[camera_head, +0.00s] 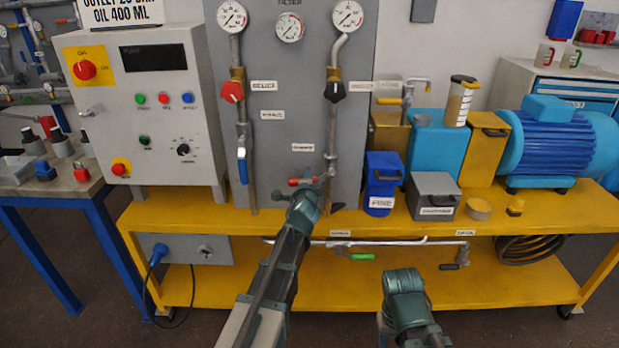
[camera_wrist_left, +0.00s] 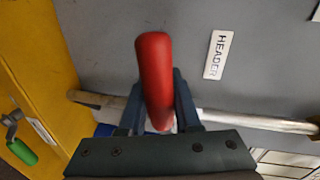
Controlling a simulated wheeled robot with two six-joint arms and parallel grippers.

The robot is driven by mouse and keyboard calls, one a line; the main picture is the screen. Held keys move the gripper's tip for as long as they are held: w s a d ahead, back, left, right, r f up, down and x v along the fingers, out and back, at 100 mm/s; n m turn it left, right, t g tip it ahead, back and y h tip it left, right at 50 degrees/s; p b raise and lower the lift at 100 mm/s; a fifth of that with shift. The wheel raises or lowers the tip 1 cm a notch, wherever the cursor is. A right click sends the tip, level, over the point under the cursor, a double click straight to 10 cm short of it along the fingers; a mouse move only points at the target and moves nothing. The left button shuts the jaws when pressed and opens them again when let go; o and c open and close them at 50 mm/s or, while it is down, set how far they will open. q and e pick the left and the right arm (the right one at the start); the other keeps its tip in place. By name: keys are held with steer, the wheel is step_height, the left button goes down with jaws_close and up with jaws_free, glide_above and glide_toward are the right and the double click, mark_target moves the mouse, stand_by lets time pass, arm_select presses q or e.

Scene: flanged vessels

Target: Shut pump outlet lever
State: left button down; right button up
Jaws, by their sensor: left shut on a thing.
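A red-handled lever (camera_head: 301,181) sits low on the right vertical pipe of the grey panel. In the left wrist view its red grip (camera_wrist_left: 154,65) stands between the two fingers of my left gripper (camera_wrist_left: 158,108). The left gripper (camera_head: 306,193) is shut on this grip; in the head view its fingers are hard to make out. A label reading HEADER (camera_wrist_left: 215,55) is on the panel beside the lever. I cannot read which lever is marked pump outlet. My right arm shows at the lower middle of the head view, but its gripper does not show.
Higher on the panel are a red knob (camera_head: 232,92), a black knob (camera_head: 334,91) and a blue lever (camera_head: 242,166). A blue box (camera_head: 382,183) and grey box (camera_head: 434,197) stand right of the panel. Green (camera_head: 361,257) and black (camera_head: 449,267) levers hang under the yellow bench (camera_head: 165,217).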

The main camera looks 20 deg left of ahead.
arm_select(q)
steer(key=shift+r+m+p, duration=0.3)
steer(key=shift+r+m, duration=0.1)
steer(key=shift+m, duration=0.1)
stand_by(0.3)
steer(key=c, duration=0.6)
jaws_free()
steer(key=shift+s, duration=0.1)
steer(key=p+v, duration=0.2)
steer(key=v, duration=1.1)
steer(key=shift+s+d+p, duration=0.25)
steer(key=shift+s+p, duration=0.05)
steer(key=shift+p, duration=0.05)
